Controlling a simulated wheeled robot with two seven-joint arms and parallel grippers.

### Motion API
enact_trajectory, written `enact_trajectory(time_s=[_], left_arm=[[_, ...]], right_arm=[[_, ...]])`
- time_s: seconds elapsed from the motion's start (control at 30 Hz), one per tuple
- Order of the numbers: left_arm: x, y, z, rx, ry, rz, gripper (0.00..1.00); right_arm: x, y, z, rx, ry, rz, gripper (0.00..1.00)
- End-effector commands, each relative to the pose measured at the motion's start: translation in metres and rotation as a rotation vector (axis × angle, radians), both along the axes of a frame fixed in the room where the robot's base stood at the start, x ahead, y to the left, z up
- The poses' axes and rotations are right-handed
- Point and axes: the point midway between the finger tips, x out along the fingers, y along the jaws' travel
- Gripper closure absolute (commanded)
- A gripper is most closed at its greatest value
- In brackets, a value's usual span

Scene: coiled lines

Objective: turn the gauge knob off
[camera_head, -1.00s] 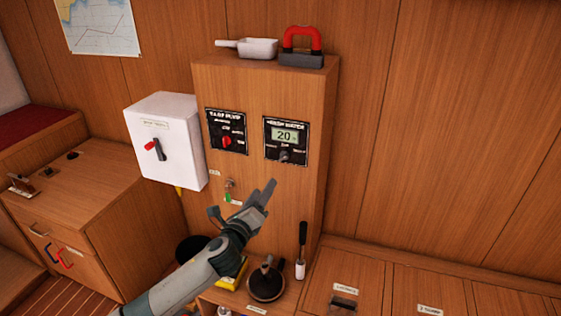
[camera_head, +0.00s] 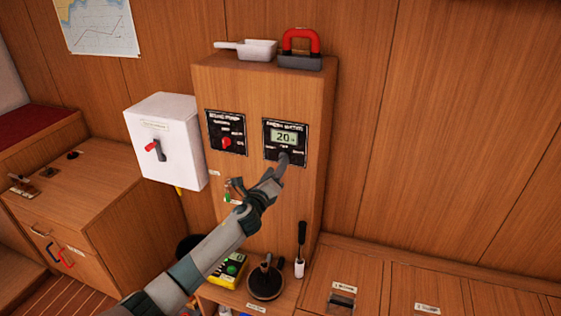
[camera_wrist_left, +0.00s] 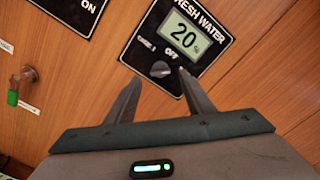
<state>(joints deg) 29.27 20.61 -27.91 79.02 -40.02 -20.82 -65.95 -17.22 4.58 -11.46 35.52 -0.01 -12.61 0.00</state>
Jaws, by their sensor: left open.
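The fresh water gauge panel (camera_head: 299,154) is black, with a pale display reading 20, on the front of the wooden cabinet. In the left wrist view the gauge panel (camera_wrist_left: 208,22) shows its small dark knob (camera_wrist_left: 160,69) below the display, near the lettering "OFF". My left gripper (camera_head: 281,166) is in front of the lower part of the panel and hides the knob in the head view. In the left wrist view my left gripper (camera_wrist_left: 160,82) is open, its fingertips on either side of the knob in the picture. I cannot tell whether they touch it. My right gripper is out of view.
Left of the gauge is another black panel (camera_head: 226,133) with a red knob. A white box (camera_head: 165,141) with a red-handled switch sticks out further left. A small key-like fitting with a green tag (camera_wrist_left: 13,97) is below. A scoop (camera_head: 255,49) and red-handled tool (camera_head: 301,47) lie on top.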

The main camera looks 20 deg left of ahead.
Motion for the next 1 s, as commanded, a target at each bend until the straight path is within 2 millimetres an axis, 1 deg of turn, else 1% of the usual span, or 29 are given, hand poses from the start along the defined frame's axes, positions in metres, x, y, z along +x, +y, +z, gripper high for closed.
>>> enact_trajectory(time_s=[0.03, 0.1, 0.33, 0.5, 0.8, 0.83, 0.87, 0.9, 1.0], left_arm=[[0.008, 0.0, 0.001, -0.002, 0.0, 0.001, 0.52], [0.017, -0.001, 0.001, -0.001, 0.0, 0.0, 0.52], [0.038, -0.001, 0.0, 0.0, 0.0, 0.001, 0.52], [0.045, -0.002, 0.0, 0.0, 0.0, 0.0, 0.52], [0.045, -0.002, 0.0, 0.0, 0.001, -0.001, 0.52], [0.045, -0.002, 0.0, 0.0, 0.0, 0.0, 0.54], [0.045, -0.002, 0.0, 0.0, 0.001, -0.001, 0.61], [0.045, -0.002, 0.0, 0.0, 0.001, -0.001, 0.71], [0.045, -0.002, 0.0, 0.0, 0.001, -0.001, 0.93]], right_arm=[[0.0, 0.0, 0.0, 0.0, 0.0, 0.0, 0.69], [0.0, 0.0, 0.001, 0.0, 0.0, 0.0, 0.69], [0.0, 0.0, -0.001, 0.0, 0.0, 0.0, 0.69], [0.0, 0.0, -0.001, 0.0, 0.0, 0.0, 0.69], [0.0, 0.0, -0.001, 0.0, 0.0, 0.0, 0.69], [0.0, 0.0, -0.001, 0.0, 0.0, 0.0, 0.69], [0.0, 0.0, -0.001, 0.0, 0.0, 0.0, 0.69], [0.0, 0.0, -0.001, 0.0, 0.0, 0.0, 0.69], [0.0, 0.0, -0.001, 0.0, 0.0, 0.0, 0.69]])
